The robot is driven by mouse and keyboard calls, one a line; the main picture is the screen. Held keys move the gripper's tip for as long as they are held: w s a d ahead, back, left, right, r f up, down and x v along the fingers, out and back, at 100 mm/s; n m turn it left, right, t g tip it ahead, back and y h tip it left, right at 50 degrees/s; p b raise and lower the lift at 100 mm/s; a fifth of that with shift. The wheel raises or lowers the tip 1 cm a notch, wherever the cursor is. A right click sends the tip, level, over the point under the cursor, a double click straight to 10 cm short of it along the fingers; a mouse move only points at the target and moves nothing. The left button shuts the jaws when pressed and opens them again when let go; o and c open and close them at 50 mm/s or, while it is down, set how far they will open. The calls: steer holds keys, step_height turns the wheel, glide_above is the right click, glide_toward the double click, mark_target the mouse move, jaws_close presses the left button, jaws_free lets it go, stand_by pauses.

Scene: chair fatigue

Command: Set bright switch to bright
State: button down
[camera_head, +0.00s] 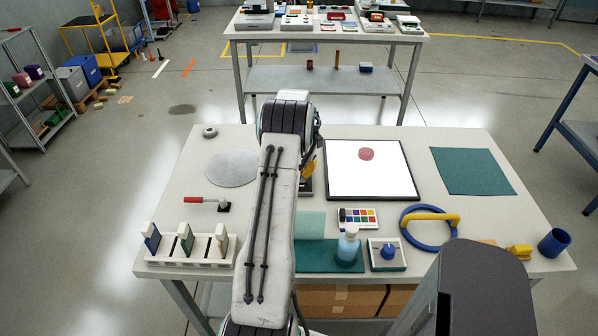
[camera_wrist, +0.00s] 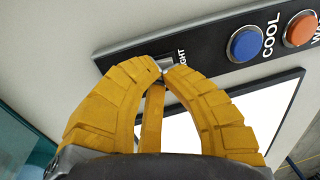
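In the wrist view, a black control panel (camera_wrist: 212,52) runs across the top. Its printed label ending in "IGHT" is partly covered by my gripper. A small pale metal piece (camera_wrist: 165,62), which looks like the bright switch, shows right at my fingertips. My gripper (camera_wrist: 162,72) has its yellow fingers arched inward with the tips nearly meeting. I cannot tell whether they touch the switch. In the head view, my gripper (camera_head: 309,170) shows only as a yellow bit beside my arm, which hides most of the panel.
The panel carries a blue COOL button (camera_wrist: 244,44) and an orange button (camera_wrist: 301,29). A lit white board (camera_head: 345,182) with a red disc (camera_head: 366,154) lies right of my arm.

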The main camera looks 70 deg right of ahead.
steer(key=shift+f, duration=0.15)
steer(key=shift+d+f+b, duration=0.1)
steer(key=shift+f+b, duration=0.3)
steer(key=shift+b, duration=0.85)
steer(key=shift+f+b, duration=0.1)
steer(key=shift+b, duration=1.4)
steer(key=shift+a+f, duration=0.1)
steer(key=shift+a, duration=0.15)
steer(key=shift+s+a+b, duration=0.2)
steer(key=shift+a+b, duration=0.3)
step_height(320, 180, up, 15)
steer(key=a+p, duration=0.1)
steer(key=p, duration=0.1)
steer(key=shift+s+f, duration=0.15)
